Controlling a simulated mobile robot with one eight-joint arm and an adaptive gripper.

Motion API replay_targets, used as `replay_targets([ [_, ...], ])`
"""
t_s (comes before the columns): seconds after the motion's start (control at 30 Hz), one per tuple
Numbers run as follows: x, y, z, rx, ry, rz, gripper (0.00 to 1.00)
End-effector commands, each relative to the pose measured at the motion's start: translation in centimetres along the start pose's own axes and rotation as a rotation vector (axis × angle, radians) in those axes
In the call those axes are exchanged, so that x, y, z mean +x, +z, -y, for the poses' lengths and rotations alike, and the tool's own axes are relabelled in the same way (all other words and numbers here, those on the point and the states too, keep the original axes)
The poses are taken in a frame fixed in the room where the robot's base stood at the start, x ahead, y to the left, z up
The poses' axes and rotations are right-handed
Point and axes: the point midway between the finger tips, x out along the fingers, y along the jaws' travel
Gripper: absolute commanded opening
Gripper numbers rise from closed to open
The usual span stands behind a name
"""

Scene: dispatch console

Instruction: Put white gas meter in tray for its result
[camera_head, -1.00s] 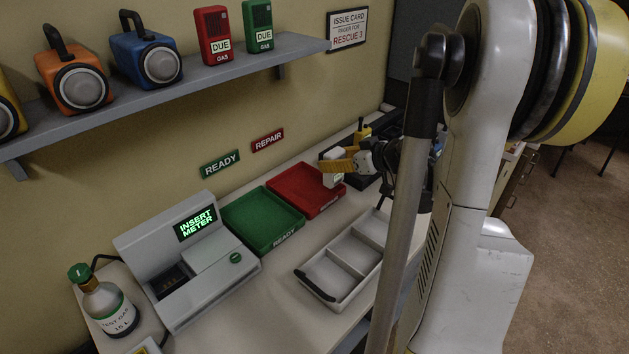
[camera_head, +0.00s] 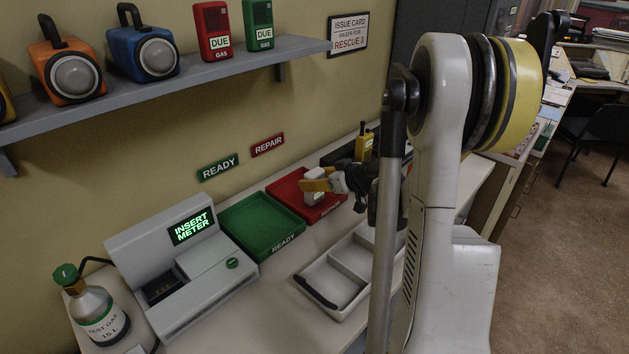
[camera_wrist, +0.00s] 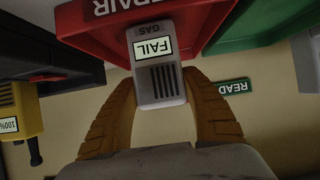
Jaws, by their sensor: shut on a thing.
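The white gas meter (camera_head: 314,198) is in my gripper (camera_head: 320,184), over the red REPAIR tray (camera_head: 277,187). In the wrist view the meter (camera_wrist: 160,85) shows upside down, with a screen reading FAIL and dark vent slots. The yellow fingers of my gripper (camera_wrist: 160,97) stand on either side of it and are shut on it. The red tray (camera_wrist: 85,35) lies behind the meter in that view. I cannot tell whether the meter touches the tray floor. The green READY tray (camera_head: 262,230) is empty, to the left of the red one.
A test station (camera_head: 185,265) reading INSERT METER stands left of the trays, beside a gas bottle (camera_head: 98,315). A white divided tray (camera_head: 330,285) lies in front. A yellow radio (camera_head: 364,146) stands at the back right. A shelf (camera_head: 150,88) hangs above.

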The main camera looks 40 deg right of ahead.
Motion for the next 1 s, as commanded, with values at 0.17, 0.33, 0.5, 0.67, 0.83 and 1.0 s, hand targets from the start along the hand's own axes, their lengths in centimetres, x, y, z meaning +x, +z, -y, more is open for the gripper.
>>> replay_targets([
  [0.17,0.1,0.3,0.0,0.0,0.0,0.0,0.76],
  [0.33,0.1,0.2,0.0,0.0,0.0,0.0,0.76],
  [0.5,0.0,0.1,0.0,0.0,0.0,0.0,0.76],
  [0.67,-1.9,-0.2,-0.1,0.002,0.003,0.0,0.76],
  [0.83,-5.9,-0.3,-0.1,0.003,0.004,0.0,0.76],
  [1.0,-9.4,-0.2,-0.1,0.002,0.004,0.0,0.76],
])
